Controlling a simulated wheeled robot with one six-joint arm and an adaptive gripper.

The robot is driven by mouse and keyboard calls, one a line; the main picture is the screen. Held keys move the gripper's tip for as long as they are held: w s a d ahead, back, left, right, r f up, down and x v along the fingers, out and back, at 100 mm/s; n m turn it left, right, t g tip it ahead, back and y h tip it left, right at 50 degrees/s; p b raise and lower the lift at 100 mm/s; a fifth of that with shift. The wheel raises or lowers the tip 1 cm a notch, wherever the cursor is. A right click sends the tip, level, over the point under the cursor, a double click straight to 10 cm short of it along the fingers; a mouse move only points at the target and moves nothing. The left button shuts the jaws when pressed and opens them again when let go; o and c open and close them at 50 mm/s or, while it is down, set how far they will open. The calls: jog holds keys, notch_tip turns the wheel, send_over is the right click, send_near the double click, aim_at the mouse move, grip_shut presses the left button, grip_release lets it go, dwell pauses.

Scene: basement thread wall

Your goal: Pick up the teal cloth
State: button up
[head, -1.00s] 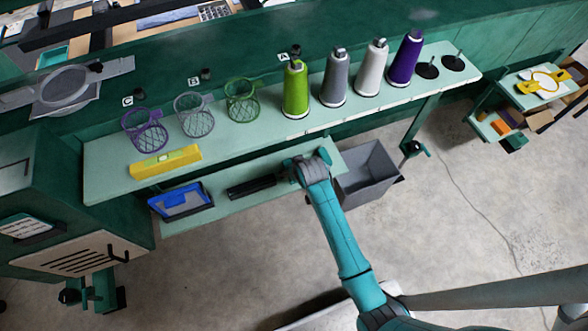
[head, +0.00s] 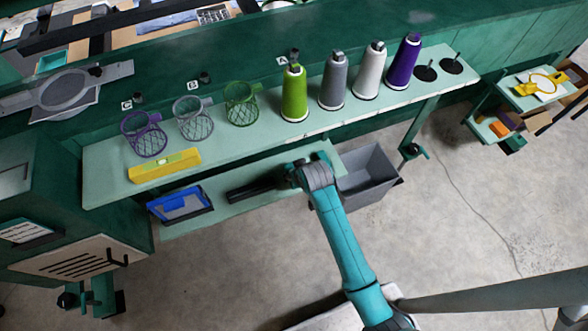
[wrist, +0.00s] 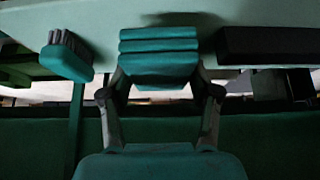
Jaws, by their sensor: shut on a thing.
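The teal cloth (wrist: 158,47) shows in the wrist view as a folded, layered bundle at the top centre, over the pale lower shelf. My gripper (wrist: 160,78) is shut on it, with one finger at each side of its near part. Whether the cloth still touches the shelf I cannot tell. In the head view my gripper (head: 289,178) is at the lower shelf, largely hidden by my wrist, and the cloth cannot be made out there.
In the wrist view a teal brush (wrist: 68,58) lies left of the cloth and a black bar (wrist: 265,45) right. The upper shelf (head: 112,180) hangs close above, holding thread cones, mesh cups and a yellow level (head: 165,166). A grey bin (head: 368,180) stands right of my wrist.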

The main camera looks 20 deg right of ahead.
jog(key=s, duration=1.5)
jog(key=shift+s, duration=0.35)
jog(key=shift+r, duration=0.1)
jog(key=o, duration=0.4)
jog(key=shift+c, duration=0.2)
jog(key=c, duration=0.3)
jog(key=shift+w, duration=0.1)
